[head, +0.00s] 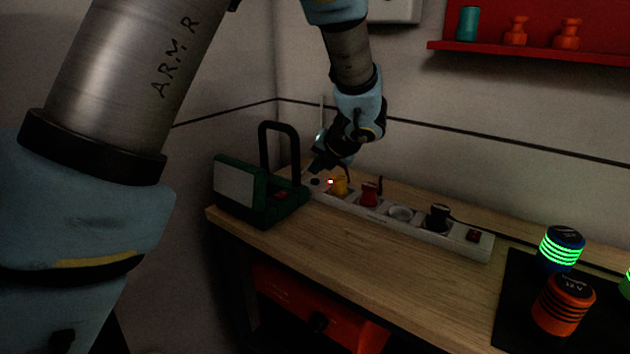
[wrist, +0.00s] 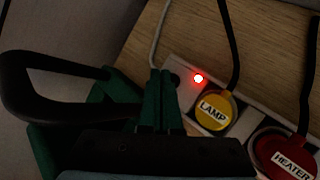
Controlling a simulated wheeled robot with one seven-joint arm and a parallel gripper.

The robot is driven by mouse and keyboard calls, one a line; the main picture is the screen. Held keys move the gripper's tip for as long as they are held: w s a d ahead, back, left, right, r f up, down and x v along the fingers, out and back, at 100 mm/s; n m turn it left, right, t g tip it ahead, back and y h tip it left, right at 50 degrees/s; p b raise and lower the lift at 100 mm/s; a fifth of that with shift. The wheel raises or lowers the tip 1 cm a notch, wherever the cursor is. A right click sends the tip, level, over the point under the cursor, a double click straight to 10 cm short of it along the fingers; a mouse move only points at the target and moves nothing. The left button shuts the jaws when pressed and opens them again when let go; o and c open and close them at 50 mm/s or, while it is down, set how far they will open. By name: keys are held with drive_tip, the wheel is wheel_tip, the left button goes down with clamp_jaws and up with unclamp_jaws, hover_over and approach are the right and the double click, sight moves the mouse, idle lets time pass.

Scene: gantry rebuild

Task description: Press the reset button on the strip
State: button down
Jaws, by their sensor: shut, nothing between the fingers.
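The white power strip (head: 420,232) lies along the back of the wooden bench. At its left end is a small dark round button (head: 315,182), beside a glowing red light (head: 330,181). The light also shows in the wrist view (wrist: 198,78). At the strip's right end is a dark red switch (head: 473,236). I can read no reset label. My gripper (head: 318,168) is shut and empty, pointing down over the strip's left end. In the wrist view its fingertips (wrist: 161,73) are left of the light and partly cover that end; whether they touch it I cannot tell.
A yellow LAMP plug (wrist: 212,108) and a red HEATER plug (wrist: 283,158) sit close to the light, with black cords rising. A black plug (head: 438,217) is further right. A green device (head: 255,195) with a tall black handle stands close left of my gripper.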

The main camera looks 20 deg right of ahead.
drive_tip(key=shift+f, duration=0.35)
drive_tip(key=shift+f, duration=0.45)
idle(0.5)
idle(0.4)
drive_tip(key=shift+r+p, duration=0.7)
drive_tip(key=shift+r, duration=0.15)
wheel_tip(320, 180, up, 5)
drive_tip(key=p, duration=0.5)
drive_tip(key=shift+s, duration=0.1)
idle(0.5)
